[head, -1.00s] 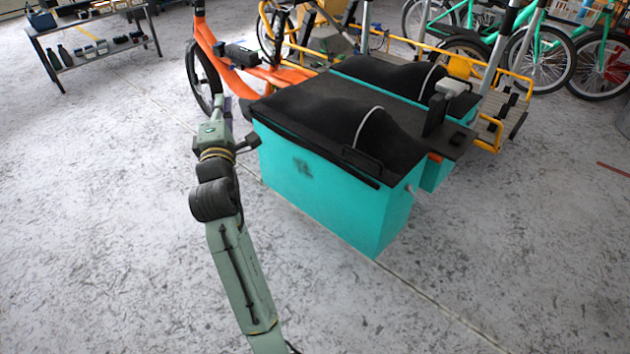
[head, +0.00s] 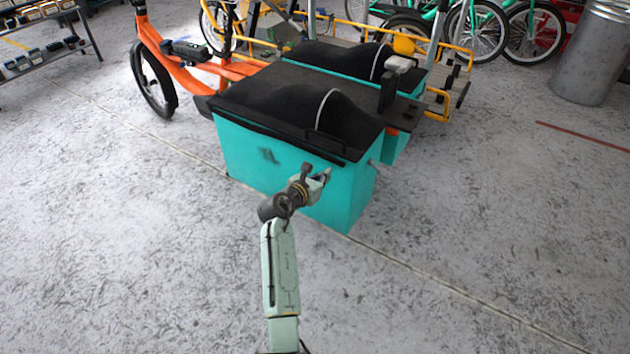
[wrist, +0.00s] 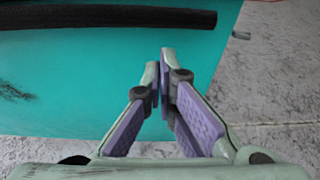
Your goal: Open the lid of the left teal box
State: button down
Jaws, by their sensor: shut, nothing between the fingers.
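The left teal box (head: 262,160) is the nearer of two teal boxes on the orange cargo bike. Its black lid (head: 280,105) lies shut on top, with a dark handle (head: 325,143) at the front right edge. My gripper (head: 326,174) is in front of the box's near wall, below the lid's front edge. In the wrist view the fingers (wrist: 160,65) are close together and empty, with the teal wall (wrist: 100,80) behind them. A black bar (wrist: 110,17) along the lid's edge crosses the top of that view. Whether the fingers touch the wall I cannot tell.
The second teal box (head: 392,148) with its black lid stands just behind. The orange bike frame (head: 195,65) extends to the left. A metal bin (head: 592,55) stands at the far right and a shelf (head: 45,45) at the far left. The floor around the near side is clear.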

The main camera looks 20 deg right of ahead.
aim_at(333, 160)
jog(key=shift+w+d+r+p, duration=0.2)
jog(key=shift+d+r+p, duration=0.05)
jog(key=shift+r, duration=0.3)
jog(key=shift+w+d+r+p, duration=0.2)
jog(key=shift+w+d+r, duration=0.1)
jog(key=shift+r, duration=0.25)
jog(key=shift+w+d+r+p, duration=0.15)
jog(key=shift+d+r+p, duration=0.1)
jog(key=shift+r, duration=0.3)
